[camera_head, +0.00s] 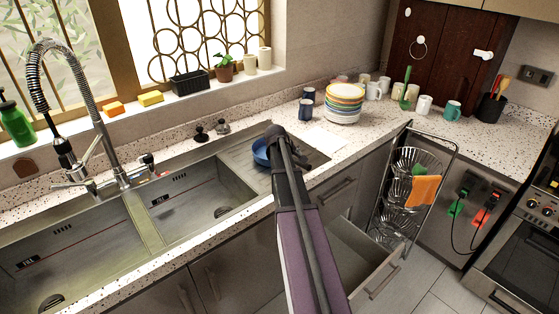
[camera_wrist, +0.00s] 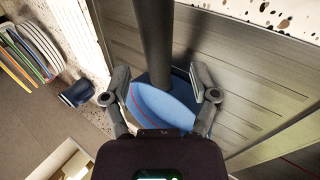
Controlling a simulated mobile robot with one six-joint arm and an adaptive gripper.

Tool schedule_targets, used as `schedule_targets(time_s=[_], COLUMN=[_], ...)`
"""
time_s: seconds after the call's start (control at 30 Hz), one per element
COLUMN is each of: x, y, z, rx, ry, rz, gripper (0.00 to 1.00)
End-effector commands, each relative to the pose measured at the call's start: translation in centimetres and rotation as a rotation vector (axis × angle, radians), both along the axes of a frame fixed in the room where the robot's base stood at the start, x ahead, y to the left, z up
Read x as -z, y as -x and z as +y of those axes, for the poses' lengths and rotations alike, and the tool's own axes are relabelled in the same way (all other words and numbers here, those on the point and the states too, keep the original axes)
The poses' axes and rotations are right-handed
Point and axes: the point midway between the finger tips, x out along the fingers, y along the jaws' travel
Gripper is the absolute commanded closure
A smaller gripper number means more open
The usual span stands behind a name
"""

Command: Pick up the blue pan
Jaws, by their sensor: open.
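The blue pan (camera_wrist: 158,105) lies on the ribbed metal drainboard (camera_wrist: 250,90) of the sink. Its dark handle (camera_wrist: 153,40) runs toward the top of the wrist view. My gripper (camera_wrist: 162,82) is open, with one finger on each side of the pan and handle as seen from the wrist. I cannot tell whether the fingers touch the pan. In the head view, part of the blue pan (camera_head: 261,152) shows at the left of my arm, which hides the rest. My gripper is hard to make out there.
A stack of plates (camera_head: 344,103) and a dark blue cup (camera_head: 306,109) stand on the counter behind the drainboard. The double sink (camera_head: 190,205) is at the left, with a tall faucet (camera_head: 85,90). An open drawer (camera_head: 365,255) sticks out below the counter.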

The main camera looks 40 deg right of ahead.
Motion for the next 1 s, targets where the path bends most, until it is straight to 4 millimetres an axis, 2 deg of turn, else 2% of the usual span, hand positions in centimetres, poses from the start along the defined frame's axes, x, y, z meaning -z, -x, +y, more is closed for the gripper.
schedule_targets(time_s=[0.1,0.3,1.0], x=[1.3,2.3,2.4], y=[-0.4,-0.5,-0.5], z=[-0.8,-1.5,-1.7], rx=[0.000,-0.001,0.000], ry=[0.000,0.000,0.000], rz=[0.000,0.001,0.000], gripper=[0.24,0.24,0.24])
